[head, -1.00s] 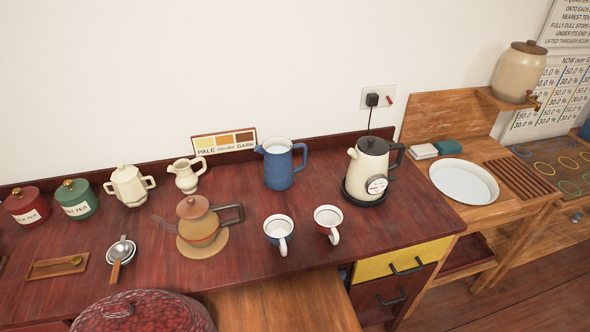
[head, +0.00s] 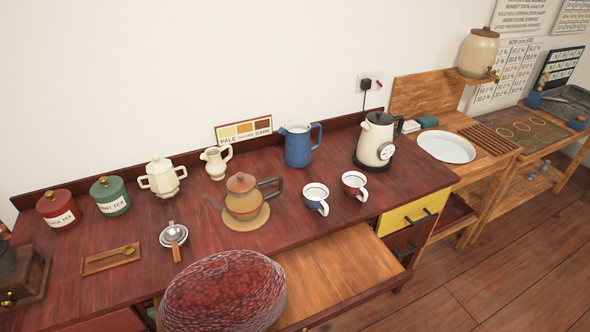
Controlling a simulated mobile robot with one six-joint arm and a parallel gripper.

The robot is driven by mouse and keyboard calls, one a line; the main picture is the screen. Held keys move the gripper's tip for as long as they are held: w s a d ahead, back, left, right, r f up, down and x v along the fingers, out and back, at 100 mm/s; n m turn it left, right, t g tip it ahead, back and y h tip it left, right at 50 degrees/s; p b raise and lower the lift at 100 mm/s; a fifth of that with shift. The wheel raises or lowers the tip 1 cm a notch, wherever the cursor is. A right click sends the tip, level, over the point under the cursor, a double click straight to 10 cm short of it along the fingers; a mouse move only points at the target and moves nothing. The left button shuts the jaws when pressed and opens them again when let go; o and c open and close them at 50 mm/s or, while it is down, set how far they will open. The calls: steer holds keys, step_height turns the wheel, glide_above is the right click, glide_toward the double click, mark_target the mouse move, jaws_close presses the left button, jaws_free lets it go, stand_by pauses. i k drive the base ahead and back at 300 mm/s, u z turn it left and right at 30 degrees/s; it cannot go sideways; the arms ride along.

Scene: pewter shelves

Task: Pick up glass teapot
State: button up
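The glass teapot (head: 243,204) stands upright on a round tan mat (head: 262,218) on the dark red counter. It has a brown lid, a see-through body with brownish contents, a dark handle pointing right and a clear spout pointing left. Nothing touches it apart from the mat. My gripper is not in view.
A blue jug (head: 298,146) and cream pitcher (head: 216,163) stand behind, a strainer (head: 174,238) to the left. A dark red rounded object (head: 224,293) and a pulled-out wooden board (head: 340,278) are in front.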

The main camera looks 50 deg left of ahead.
mark_target(247, 206)
steer(key=u, duration=0.05)
steer(key=k, duration=2.05)
steer(key=u, duration=1.15)
steer(key=i, duration=1.5)
steer(key=u, duration=0.05)
